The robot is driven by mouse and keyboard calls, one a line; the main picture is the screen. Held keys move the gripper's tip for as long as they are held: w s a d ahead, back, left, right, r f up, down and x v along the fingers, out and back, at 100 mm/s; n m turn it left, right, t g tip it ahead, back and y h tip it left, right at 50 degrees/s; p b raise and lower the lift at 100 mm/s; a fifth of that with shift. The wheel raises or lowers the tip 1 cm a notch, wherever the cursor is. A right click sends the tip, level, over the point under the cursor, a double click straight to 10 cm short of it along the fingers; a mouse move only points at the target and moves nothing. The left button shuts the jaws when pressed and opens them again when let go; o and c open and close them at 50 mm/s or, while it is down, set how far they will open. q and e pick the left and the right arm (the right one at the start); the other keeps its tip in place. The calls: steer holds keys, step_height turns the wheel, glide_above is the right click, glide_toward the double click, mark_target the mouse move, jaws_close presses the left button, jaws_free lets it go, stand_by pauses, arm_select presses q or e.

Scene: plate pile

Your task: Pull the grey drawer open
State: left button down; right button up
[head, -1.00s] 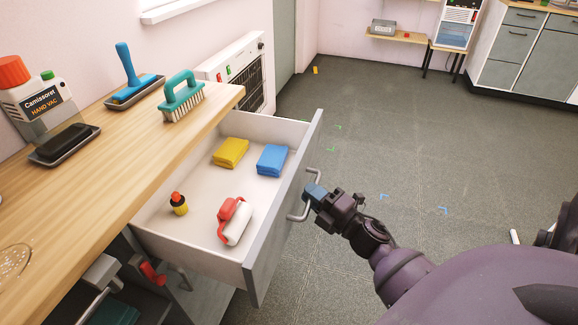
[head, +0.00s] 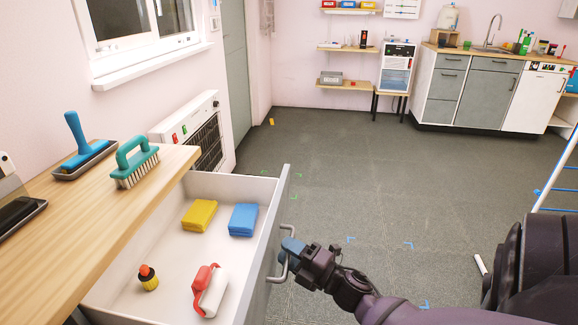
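The grey drawer (head: 268,262) stands pulled well out from under the wooden counter, its inside in full view. Its front carries a curved metal handle (head: 284,268). My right gripper (head: 291,248) is at the upper part of this handle, its blue fingertips closed on the bar. The fingertips partly hide the bar there. In the drawer lie a yellow folded cloth (head: 199,215), a blue folded cloth (head: 243,219), a small yellow bottle with a red top (head: 148,279) and a red-and-white roller-like item (head: 210,291). My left gripper is not in view.
The wooden counter (head: 110,212) holds a teal brush (head: 135,163) and a blue-handled tool (head: 82,146) on a tray. A white heater (head: 196,130) stands behind the drawer. Open grey floor (head: 375,185) lies to the right. A ladder (head: 562,180) stands at the right edge.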

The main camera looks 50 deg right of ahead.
steer(key=v, duration=1)
steer(key=shift+s, duration=0.4)
steer(key=shift+f, duration=0.1)
